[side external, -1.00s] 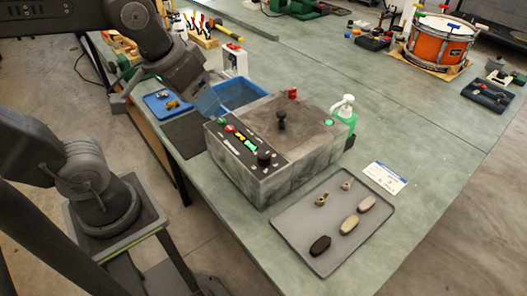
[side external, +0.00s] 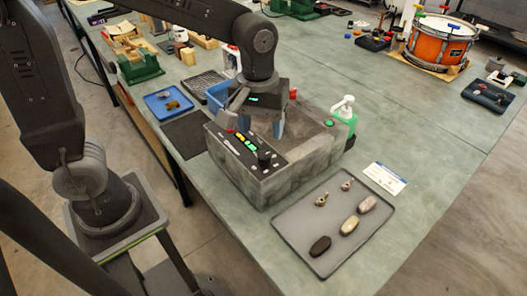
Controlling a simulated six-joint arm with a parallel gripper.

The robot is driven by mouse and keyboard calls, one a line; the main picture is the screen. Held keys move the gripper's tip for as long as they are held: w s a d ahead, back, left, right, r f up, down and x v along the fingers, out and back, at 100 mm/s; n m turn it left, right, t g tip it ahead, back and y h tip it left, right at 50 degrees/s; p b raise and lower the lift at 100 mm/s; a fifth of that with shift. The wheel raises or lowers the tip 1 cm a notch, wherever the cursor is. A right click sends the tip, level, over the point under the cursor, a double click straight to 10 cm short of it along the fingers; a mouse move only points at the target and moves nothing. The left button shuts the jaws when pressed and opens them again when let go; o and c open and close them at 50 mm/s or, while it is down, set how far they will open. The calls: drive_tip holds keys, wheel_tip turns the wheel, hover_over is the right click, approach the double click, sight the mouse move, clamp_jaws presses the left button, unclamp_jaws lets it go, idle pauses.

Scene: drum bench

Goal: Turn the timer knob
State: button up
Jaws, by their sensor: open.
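The likely timer knob, a black knob (side external: 264,158), stands at the right end of the dark control panel (side external: 247,164) on the grey machine (side external: 310,165). The panel also has lit green displays and a red button at its left part. My gripper (side external: 256,124) hangs over the panel, open with its fingers pointing down. It is behind and above the black knob in the picture, apart from it. The gripper hides the black joystick-like lever on the machine top and part of the panel's back edge.
A green bottle with a white pump (side external: 344,112) stands at the machine's right. A grey tray (side external: 300,238) with several small parts lies in front. A blue tray (side external: 168,103) and a dark mat (side external: 184,135) lie left. The bench at right is mostly clear.

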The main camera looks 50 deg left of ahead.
sight(264, 156)
wheel_tip(264, 156, down, 8)
drive_tip(key=shift+w+d+r, duration=0.1)
drive_tip(key=shift+d+r, duration=0.05)
drive_tip(key=shift+r, duration=0.05)
drive_tip(key=shift+c, duration=0.2)
drive_tip(key=c, duration=0.9)
